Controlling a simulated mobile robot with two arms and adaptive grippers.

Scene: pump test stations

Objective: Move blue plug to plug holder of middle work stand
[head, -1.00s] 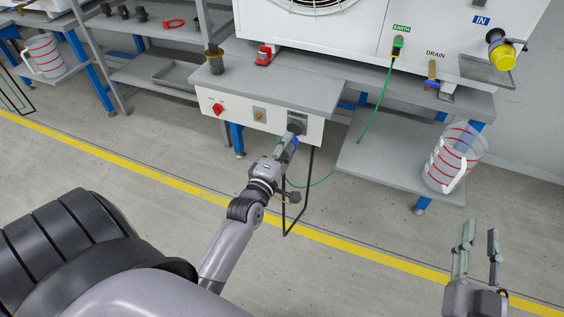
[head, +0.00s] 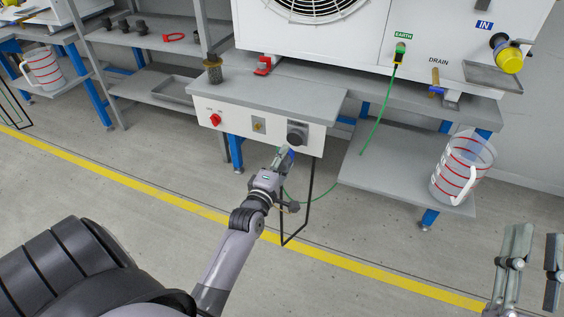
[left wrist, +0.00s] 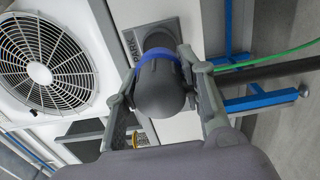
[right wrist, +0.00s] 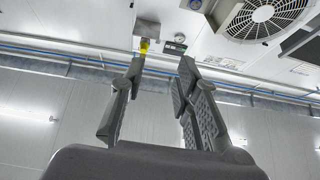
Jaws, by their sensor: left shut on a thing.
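The blue plug (left wrist: 162,82) has a dark rounded body and a blue ring. My left gripper (head: 284,157) is shut on it, with one finger on each side in the left wrist view. The plug's blue end faces the grey plug holder (head: 297,134) on the front panel of the middle work stand (head: 285,93). The holder also shows behind the plug in the left wrist view (left wrist: 160,36). The plug hides part of it, so I cannot tell whether they touch. My right gripper (head: 534,262) is open and empty, low at the right; its fingers show apart in the right wrist view (right wrist: 156,90).
The panel also carries a red switch (head: 215,119). A green earth cable (head: 376,122) hangs beside the stand. A measuring jug (head: 462,168) stands on the lower shelf at the right. The floor in front is clear.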

